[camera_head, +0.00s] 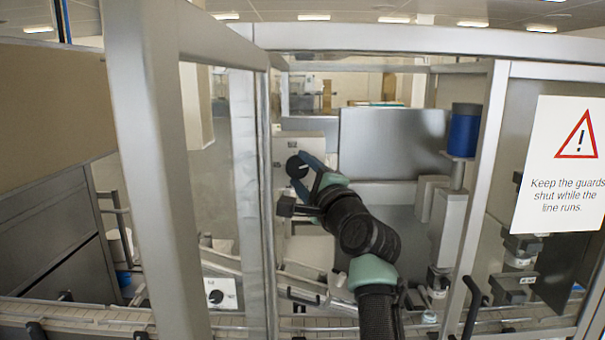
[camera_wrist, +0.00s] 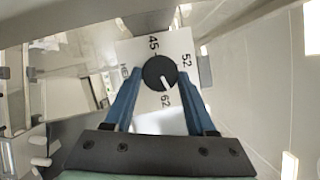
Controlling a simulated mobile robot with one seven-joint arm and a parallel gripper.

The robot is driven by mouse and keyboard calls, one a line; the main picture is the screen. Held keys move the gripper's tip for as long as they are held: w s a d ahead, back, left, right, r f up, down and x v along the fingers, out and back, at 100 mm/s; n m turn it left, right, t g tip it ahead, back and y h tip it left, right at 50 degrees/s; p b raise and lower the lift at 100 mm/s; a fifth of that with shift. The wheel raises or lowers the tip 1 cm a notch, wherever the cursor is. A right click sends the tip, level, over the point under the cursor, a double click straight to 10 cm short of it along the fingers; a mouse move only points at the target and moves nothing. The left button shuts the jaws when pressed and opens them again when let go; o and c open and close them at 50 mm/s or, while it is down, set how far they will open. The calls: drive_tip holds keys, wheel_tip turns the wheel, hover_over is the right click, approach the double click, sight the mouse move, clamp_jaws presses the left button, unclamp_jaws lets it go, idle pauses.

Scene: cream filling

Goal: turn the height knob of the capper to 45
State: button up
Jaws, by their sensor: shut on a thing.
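The height knob (camera_wrist: 159,72) is a round black dial with a white pointer mark, on a white plate (camera_wrist: 178,45) printed 45, 52 and 62. In the wrist view the pointer faces the 62 side, away from 45. My gripper (camera_wrist: 160,76) has its blue fingers on either side of the knob and is shut on it. In the head view the knob (camera_head: 296,166) shows as a dark disc on the pale capper panel (camera_head: 310,128), with my gripper (camera_head: 303,172) at it. The fingers partly cover the knob there.
My arm reaches through an open guard bay between metal posts (camera_head: 253,200). A right guard panel carries a warning sign (camera_head: 568,165). A second dark knob (camera_head: 216,297) sits low on a white plate at left. A blue container (camera_head: 464,130) stands at right. A conveyor (camera_head: 90,315) runs along the front.

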drive_tip(key=n, duration=0.1)
drive_tip(key=n+g+p, duration=0.1)
drive_tip(key=n, duration=0.2)
drive_tip(key=shift+r+n+g+h, duration=0.3)
drive_tip(key=n, duration=0.1)
drive_tip(key=n+g+p, duration=0.1)
drive_tip(key=n+h+p, duration=0.1)
drive_tip(key=shift+r+n, duration=0.25)
drive_tip(key=shift+n, duration=0.15)
drive_tip(key=n, duration=0.1)
drive_tip(key=n+g+h+p, duration=0.1)
drive_tip(key=shift+a+r+n+h+p, duration=0.1)
drive_tip(key=shift+a+n+h+p, duration=0.05)
drive_tip(key=shift+n+h+p, duration=0.15)
drive_tip(key=shift+a+n+g+h+p, duration=0.15)
drive_tip(key=shift+n+g+h+p, duration=0.25)
drive_tip(key=shift+n+h, duration=0.7)
drive_tip(key=shift+n, duration=0.4)
drive_tip(key=o, duration=1.4)
drive_tip(key=shift+c, duration=0.2)
